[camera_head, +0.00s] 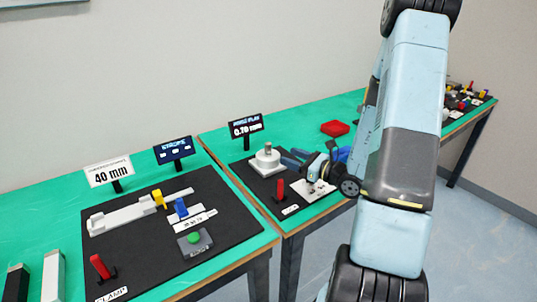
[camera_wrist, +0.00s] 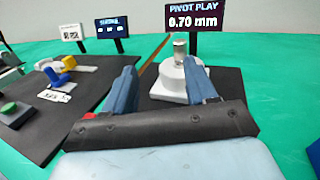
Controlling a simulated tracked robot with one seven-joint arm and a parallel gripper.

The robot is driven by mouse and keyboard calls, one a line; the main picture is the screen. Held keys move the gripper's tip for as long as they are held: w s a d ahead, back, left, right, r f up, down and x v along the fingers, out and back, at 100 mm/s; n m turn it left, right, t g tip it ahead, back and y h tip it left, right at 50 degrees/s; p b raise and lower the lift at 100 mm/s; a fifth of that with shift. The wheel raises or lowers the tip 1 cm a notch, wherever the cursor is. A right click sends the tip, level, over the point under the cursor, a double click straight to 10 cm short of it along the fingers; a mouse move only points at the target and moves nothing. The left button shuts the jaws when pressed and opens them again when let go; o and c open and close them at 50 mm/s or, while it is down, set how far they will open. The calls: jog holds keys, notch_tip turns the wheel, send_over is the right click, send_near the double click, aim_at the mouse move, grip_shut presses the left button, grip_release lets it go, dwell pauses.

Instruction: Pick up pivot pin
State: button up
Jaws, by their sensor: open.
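In the wrist view the pin (camera_wrist: 180,52) rises from the white base (camera_wrist: 168,84) beyond my fingertips, nearer the right finger. My gripper (camera_wrist: 160,68) is open and empty, its two blue fingers spread apart. In the head view my gripper (camera_head: 293,158) is low over the mat, just right of the white base. The right finger hides part of the base in the wrist view.
A "PIVOT PLAY 0.70 mm" display (camera_head: 246,127) stands behind the base. A red lever (camera_head: 279,190) and a white plate (camera_head: 309,191) are in front. A red block (camera_head: 335,128) lies behind my gripper. Another black mat (camera_head: 220,215) with fixtures is to the left.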

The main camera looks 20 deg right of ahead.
aim_at(268, 146)
jog(key=shift+w+d+f+m+t+h, duration=0.2)
jog(key=shift+d+f+m+t+h, duration=0.25)
jog(key=shift+d+f+m, duration=0.3)
jog(key=shift+w, duration=0.25)
jog(key=x, duration=0.8)
jog(key=shift+w+f, duration=0.1)
jog(key=shift+w+d+x, duration=0.1)
jog(key=shift+d+x, duration=0.05)
jog(key=shift+x, duration=1.15)
jog(key=shift+w+d+x, duration=0.1)
jog(key=shift+d+x, duration=0.05)
jog(key=shift+x, duration=1.1)
jog(key=shift+f, duration=0.2)
grip_shut()
